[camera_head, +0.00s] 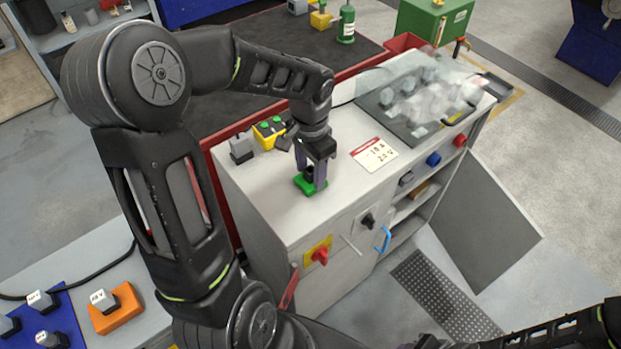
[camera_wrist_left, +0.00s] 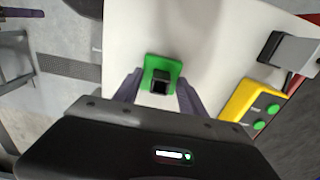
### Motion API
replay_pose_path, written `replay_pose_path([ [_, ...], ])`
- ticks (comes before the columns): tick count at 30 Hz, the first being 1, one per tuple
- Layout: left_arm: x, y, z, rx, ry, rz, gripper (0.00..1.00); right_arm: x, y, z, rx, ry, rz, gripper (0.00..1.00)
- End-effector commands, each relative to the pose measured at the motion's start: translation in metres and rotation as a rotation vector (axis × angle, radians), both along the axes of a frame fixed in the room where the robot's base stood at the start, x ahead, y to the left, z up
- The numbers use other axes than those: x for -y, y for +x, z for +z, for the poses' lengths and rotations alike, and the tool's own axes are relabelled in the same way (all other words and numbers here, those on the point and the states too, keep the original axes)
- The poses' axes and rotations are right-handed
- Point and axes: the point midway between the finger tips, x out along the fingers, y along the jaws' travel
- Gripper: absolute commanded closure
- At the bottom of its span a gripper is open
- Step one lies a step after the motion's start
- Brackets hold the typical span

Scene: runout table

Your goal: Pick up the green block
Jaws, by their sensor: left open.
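The green block (camera_head: 303,186) lies on the light top of the cabinet (camera_head: 262,205), with a dark raised piece on it. It also shows in the left wrist view (camera_wrist_left: 150,66), ahead of the fingers. My left gripper (camera_head: 315,184) points down at the block, its two fingers apart. In the left wrist view my left gripper (camera_wrist_left: 158,92) has one finger on each side of the block's near part, and I cannot tell whether they touch it. The fingers hide part of the block in the head view. My right arm shows at the lower right, but its gripper is not clearly visible.
A yellow box with green buttons (camera_head: 268,132) and a grey block (camera_head: 241,150) stand left of the gripper. A white sign (camera_head: 374,153) lies to the right. A dark panel under a clear cover (camera_head: 420,97) is farther right. The cabinet's front top is clear.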

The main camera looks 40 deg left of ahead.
Motion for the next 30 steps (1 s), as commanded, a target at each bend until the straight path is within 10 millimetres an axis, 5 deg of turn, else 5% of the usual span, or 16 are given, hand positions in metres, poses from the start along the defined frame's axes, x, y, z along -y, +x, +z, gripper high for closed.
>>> replay_pose_path([
  [9, 0.0000, 0.0001, 0.0004, 0.000, 0.000, 0.000, 0.52, -0.0001, 0.0000, 0.0000, 0.000, 0.000, 0.000, 0.67],
  [27, 0.0000, 0.0001, 0.0004, 0.000, 0.000, 0.000, 1.00, 0.0000, 0.0001, 0.0001, 0.000, 0.000, 0.000, 0.67],
  [30, 0.0000, 0.0001, 0.0004, 0.000, 0.000, 0.000, 1.00, 0.0000, 0.0001, 0.0001, 0.000, 0.000, 0.000, 0.67],
])
